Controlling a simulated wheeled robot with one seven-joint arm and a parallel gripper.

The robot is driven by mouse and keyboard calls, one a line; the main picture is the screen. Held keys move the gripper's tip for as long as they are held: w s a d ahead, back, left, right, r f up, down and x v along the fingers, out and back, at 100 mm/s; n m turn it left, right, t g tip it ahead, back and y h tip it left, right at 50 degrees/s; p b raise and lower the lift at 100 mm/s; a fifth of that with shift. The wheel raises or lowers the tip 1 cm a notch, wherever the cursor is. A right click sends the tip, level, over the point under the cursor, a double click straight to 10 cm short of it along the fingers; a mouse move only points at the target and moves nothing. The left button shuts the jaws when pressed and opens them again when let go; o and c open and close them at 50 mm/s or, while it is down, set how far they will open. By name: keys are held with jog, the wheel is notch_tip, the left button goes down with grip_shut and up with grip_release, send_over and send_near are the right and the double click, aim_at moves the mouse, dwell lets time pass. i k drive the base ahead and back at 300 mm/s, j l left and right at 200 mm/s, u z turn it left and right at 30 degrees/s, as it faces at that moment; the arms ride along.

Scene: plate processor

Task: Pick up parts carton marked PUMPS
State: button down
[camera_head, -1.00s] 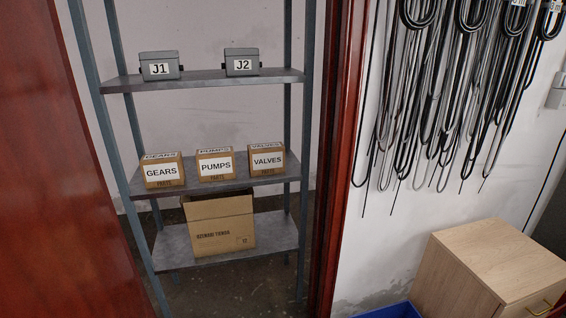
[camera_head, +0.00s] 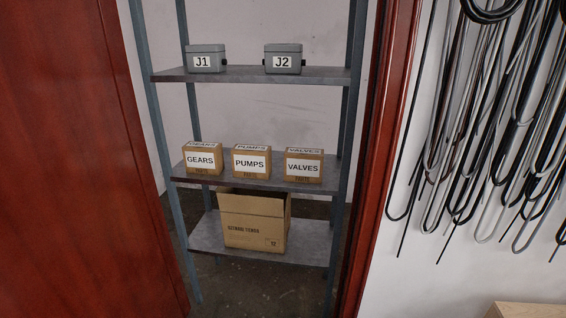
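The parts carton marked PUMPS (camera_head: 250,163) is a small brown box with white labels on its front and top. It stands upright on the middle shelf (camera_head: 228,180) of a grey metal rack. It sits between the GEARS carton (camera_head: 202,160) on its left and the VALVES carton (camera_head: 303,166) on its right, with small gaps on both sides. Nothing blocks the front of the PUMPS carton. My gripper is not in view.
Grey boxes J1 (camera_head: 205,60) and J2 (camera_head: 283,60) stand on the shelf above. An open cardboard box (camera_head: 253,222) is on the lower shelf. A red door (camera_head: 75,160) and red frame (camera_head: 383,160) flank the rack. Cables (camera_head: 480,130) hang at right.

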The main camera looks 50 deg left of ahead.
aim_at(249, 161)
jog(key=i+u, duration=0.3)
jog(key=i+l+u, duration=0.3)
jog(key=i+u, duration=0.1)
jog(key=u, duration=0.35)
jog(key=i+l+u, duration=0.1)
jog(key=u, duration=0.4)
jog(key=i+l+u, duration=0.1)
jog(key=u, duration=0.35)
